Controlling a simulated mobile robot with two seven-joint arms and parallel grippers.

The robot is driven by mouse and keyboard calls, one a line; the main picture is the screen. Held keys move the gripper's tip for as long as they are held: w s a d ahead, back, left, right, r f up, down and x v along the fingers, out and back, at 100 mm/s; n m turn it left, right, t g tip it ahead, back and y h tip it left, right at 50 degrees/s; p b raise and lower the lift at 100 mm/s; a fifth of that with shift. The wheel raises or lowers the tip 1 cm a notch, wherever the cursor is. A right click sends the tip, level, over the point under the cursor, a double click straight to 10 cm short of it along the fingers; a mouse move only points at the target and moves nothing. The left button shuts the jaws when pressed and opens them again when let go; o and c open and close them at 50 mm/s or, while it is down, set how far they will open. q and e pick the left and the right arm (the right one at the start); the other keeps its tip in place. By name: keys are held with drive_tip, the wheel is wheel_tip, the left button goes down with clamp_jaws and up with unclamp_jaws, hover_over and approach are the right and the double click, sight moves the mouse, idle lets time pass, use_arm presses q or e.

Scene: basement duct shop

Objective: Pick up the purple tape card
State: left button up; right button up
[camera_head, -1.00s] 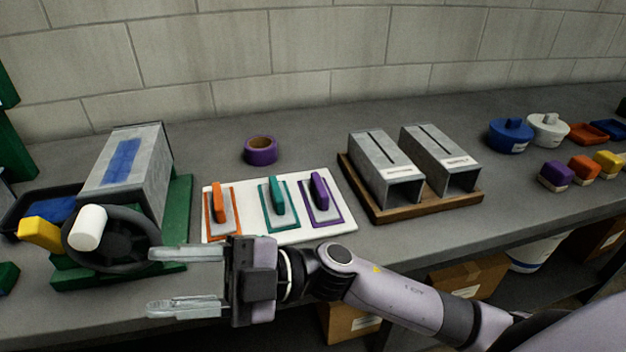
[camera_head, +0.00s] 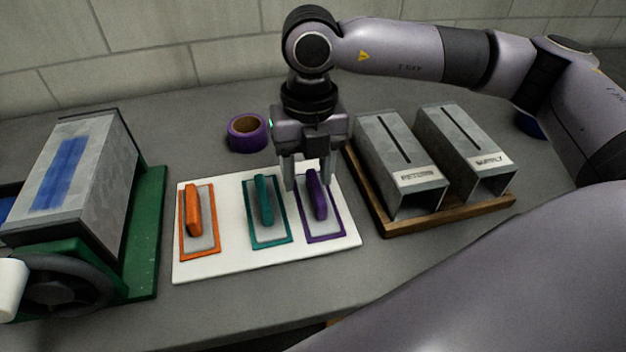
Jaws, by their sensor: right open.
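The purple tape card (camera_head: 325,227) lies at the right end of a white board (camera_head: 215,267). It has a purple border, a grey face and an upright purple handle (camera_head: 316,193). My right gripper (camera_head: 305,184) points down over the far part of this card, open, with its fingers near the handle's top. I cannot tell whether the fingers touch the handle. An orange card (camera_head: 198,232) and a teal card (camera_head: 267,226) lie to the left on the same board. My left gripper is not in view.
A purple tape roll (camera_head: 247,133) stands behind the board. Two metal ducts (camera_head: 400,165) on a wooden tray (camera_head: 440,217) stand close on the right. A green-based machine with a handwheel (camera_head: 70,284) is on the left. Bare grey bench lies in front.

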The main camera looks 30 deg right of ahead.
sight(316, 186)
drive_tip(key=shift+w+d+h, duration=0.3)
drive_tip(key=shift+w+d, duration=0.15)
drive_tip(key=shift+d, duration=0.35)
drive_tip(key=f, duration=0.1)
drive_tip(key=f+p, duration=0.1)
drive_tip(key=f, duration=0.3)
drive_tip(key=shift+w+d+f+p, duration=0.15)
drive_tip(key=shift+w+d+p, duration=0.05)
drive_tip(key=shift+d+p, duration=0.2)
drive_tip(key=shift+f, duration=0.6)
clamp_jaws()
